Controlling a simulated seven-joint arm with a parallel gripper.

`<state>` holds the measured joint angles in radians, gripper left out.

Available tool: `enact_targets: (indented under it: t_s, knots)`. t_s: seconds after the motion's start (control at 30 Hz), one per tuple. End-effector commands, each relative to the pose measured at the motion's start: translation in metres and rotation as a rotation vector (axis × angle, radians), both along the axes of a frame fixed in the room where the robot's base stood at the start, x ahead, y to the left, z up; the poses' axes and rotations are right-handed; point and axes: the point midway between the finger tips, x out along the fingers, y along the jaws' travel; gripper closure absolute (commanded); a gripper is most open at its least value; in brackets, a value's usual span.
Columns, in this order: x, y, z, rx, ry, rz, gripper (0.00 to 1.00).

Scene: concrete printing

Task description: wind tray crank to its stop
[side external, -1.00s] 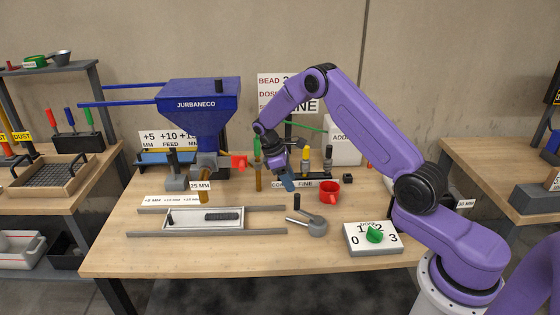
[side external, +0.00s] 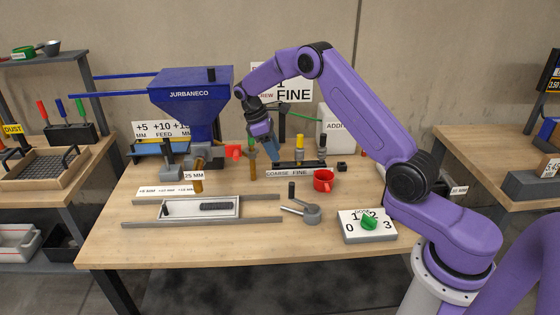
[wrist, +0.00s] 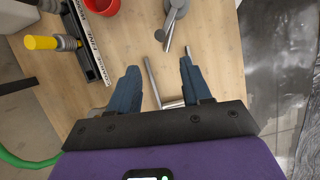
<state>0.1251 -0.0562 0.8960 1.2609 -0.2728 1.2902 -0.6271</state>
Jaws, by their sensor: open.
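The crank (side external: 312,215) is a grey hub with a short arm and an upright black handle (side external: 292,190), on the table right of the tray. Its grey hub (wrist: 172,14) shows at the top of the wrist view. The pale tray (side external: 172,209) with a dark slotted insert lies between two grey rails (side external: 195,224). My gripper (side external: 275,158) is open and empty, pointing down above the table, behind and left of the crank and apart from it. In the wrist view, my gripper (wrist: 159,65) has its blue fingers spread, with bare wood and grey rods beyond them.
A red cup (side external: 323,181) stands behind the crank, and the dose dial box (side external: 357,232) with a green knob stands right. The coarse/fine bar (side external: 300,164) lies close to my gripper. The blue hopper (side external: 195,100) stands at the back left. The front table strip is clear.

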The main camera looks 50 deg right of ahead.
Motion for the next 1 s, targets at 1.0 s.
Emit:
enact_targets:
  t_s: [1.0]
  knots:
    - [-0.047,-0.037,-0.144,0.0,0.003,-0.001,0.52]
